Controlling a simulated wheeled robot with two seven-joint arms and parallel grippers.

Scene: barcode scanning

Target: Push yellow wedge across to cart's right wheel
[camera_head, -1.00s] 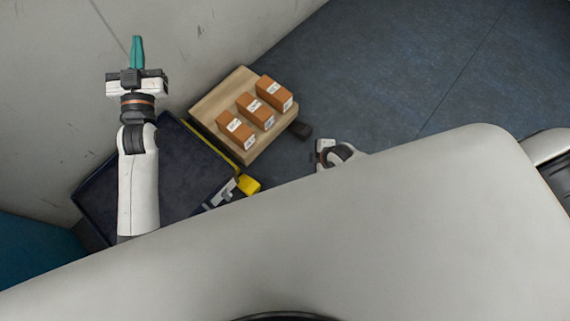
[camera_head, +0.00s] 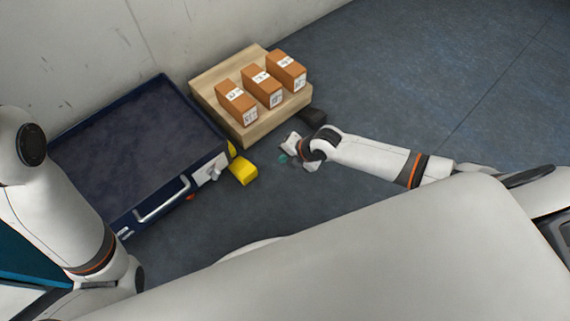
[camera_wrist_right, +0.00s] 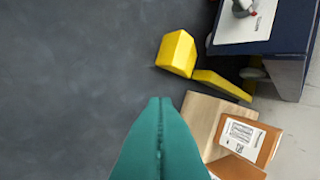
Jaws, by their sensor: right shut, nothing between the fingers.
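The yellow wedge (camera_head: 243,171) lies on the floor just off the near right corner of the dark blue cart (camera_head: 207,160). It also shows in the right wrist view (camera_wrist_right: 177,52), touching or close to the end of a flat yellow strip (camera_wrist_right: 222,85). The cart's right wheel is mostly hidden; a greyish rounded part shows under the cart corner (camera_wrist_right: 255,73). My right gripper (camera_head: 284,158) is low, to the right of the wedge and apart from it. Its teal fingers (camera_wrist_right: 160,103) are shut and empty. My left arm is at the left edge; its gripper is out of view.
A wooden pallet (camera_head: 246,133) with three brown labelled boxes (camera_head: 262,86) stands right of the cart, close to the wall. A dark block (camera_head: 312,117) sits at its right side. A silver handle (camera_head: 163,203) sticks out from the cart. Open floor lies right and below.

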